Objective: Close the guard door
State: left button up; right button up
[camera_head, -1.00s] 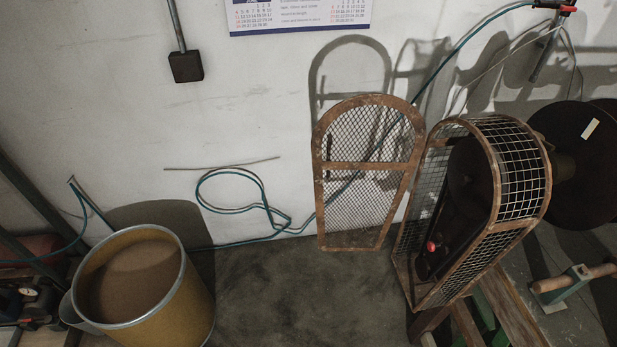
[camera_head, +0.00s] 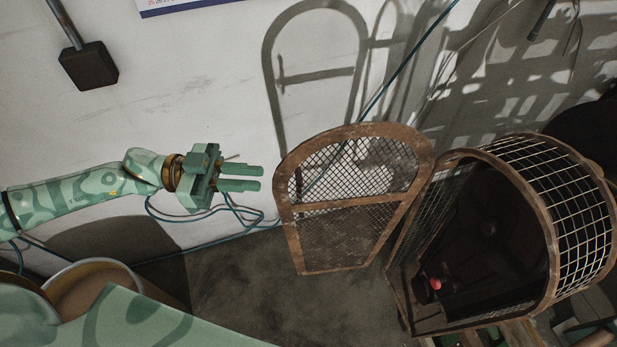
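The guard door (camera_head: 350,204) is a rusty arched frame with wire mesh. It stands swung open to the left of the guard cage (camera_head: 552,210), near its left edge. The cage's front is open, and a red knob (camera_head: 436,283) shows inside it. My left gripper (camera_head: 260,178) comes in from the left, just left of the door and apart from it. Its two fingers point right with a gap between them, and it is empty. My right gripper is not in view.
A yellow drum (camera_head: 95,262) stands at the lower left, partly hidden by my own body. A teal hose (camera_head: 240,232) runs along the wall foot. A black box (camera_head: 88,66) hangs on the wall. The floor below the door is clear.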

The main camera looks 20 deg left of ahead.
aim_at(309, 181)
pick_arm(q)
jog(key=x, duration=1.1)
jog(key=shift+w, duration=0.1)
grip_shut()
